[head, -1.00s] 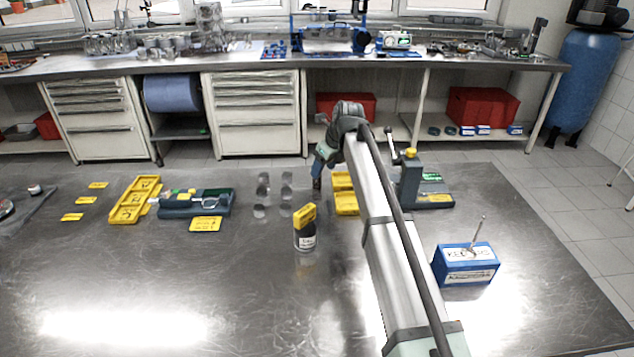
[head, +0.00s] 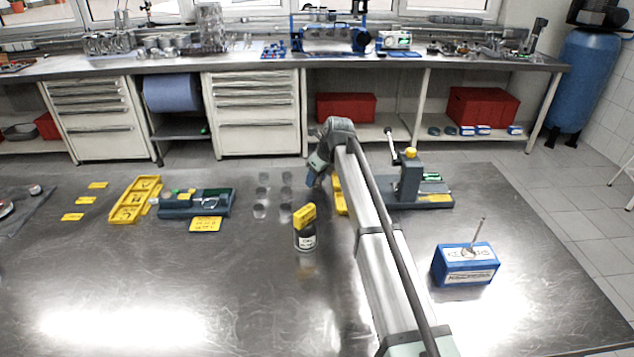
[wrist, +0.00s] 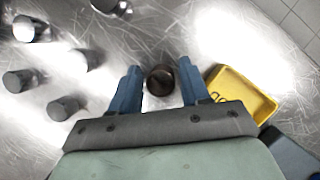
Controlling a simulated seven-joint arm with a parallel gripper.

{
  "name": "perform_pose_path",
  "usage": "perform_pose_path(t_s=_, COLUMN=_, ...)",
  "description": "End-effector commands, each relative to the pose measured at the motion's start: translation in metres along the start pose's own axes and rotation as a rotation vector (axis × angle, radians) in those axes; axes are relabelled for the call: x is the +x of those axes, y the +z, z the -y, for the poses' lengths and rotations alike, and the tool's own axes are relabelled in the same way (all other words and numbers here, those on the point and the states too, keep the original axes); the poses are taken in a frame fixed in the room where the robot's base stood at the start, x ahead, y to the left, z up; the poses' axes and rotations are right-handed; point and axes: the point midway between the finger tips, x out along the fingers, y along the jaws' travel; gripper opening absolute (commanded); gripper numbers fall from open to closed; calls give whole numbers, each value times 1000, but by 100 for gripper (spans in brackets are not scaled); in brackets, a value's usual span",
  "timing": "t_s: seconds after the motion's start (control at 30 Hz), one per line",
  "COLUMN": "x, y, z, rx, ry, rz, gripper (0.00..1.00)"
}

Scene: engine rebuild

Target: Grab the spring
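In the wrist view a dark brown, round, hollow-looking thing (wrist: 160,79) stands on the metal table between my fingers. It may be the spring; I cannot make out coils. My gripper (wrist: 157,75) is open, its two blue fingers on either side of the thing with a gap at each side. I cannot tell its height above the table. In the head view my gripper (head: 313,183) is beyond the labelled bottle, and the dark thing cannot be made out there.
Several metal cylinders (wrist: 63,107) stand left of my gripper. A yellow tray (wrist: 240,95) lies close at the right. A grey press-like fixture (head: 411,180) and a blue box (head: 465,265) are to the right.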

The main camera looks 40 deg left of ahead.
Motion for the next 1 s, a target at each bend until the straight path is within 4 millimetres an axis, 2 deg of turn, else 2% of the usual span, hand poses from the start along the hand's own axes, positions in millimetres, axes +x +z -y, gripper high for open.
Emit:
perform_pose_path(t_s=0.03, x=0, y=0, z=0, rx=0, ry=0, rz=0, gripper=41)
perform_pose_path(t_s=0.47, x=0, y=0, z=0, rx=0, ry=0, rz=0, gripper=1)
perform_pose_path(t_s=0.77, x=-4, y=2, z=0, rx=0, ry=0, rz=1, gripper=0)
perform_pose_path(t_s=1.0, x=-36, y=16, z=1, rx=-1, ry=-1, rz=2, gripper=0)
